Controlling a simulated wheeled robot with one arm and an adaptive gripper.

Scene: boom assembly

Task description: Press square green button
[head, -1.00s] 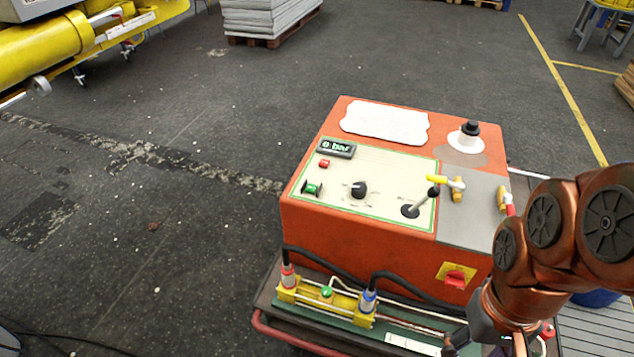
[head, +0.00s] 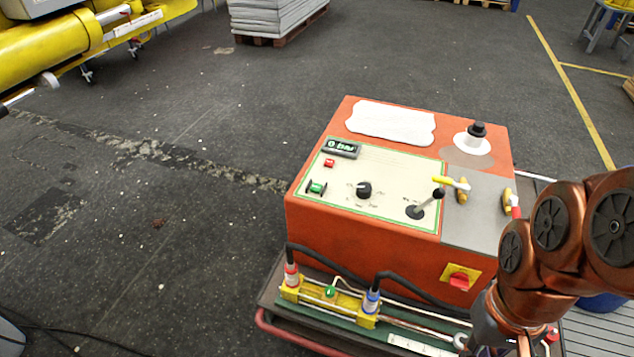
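A green button (head: 317,188) with black parts at its sides sits at the lower left of the cream panel (head: 385,212) on top of the orange machine (head: 350,228). It is small, and I cannot make out its exact shape. A small red button (head: 329,163) is just above it, below the dark display (head: 342,148). My gripper (head: 478,348) is at the bottom edge, low in front of the machine's right part and well apart from the green button. It is mostly cut off, so its fingers cannot be read.
A black knob (head: 364,189), a lever (head: 425,204) and yellow-handled valve (head: 458,187) stand up from the machine's top. Black hoses run to a yellow cylinder unit (head: 335,299) with a green fitting on the front shelf. The floor left of the machine is clear.

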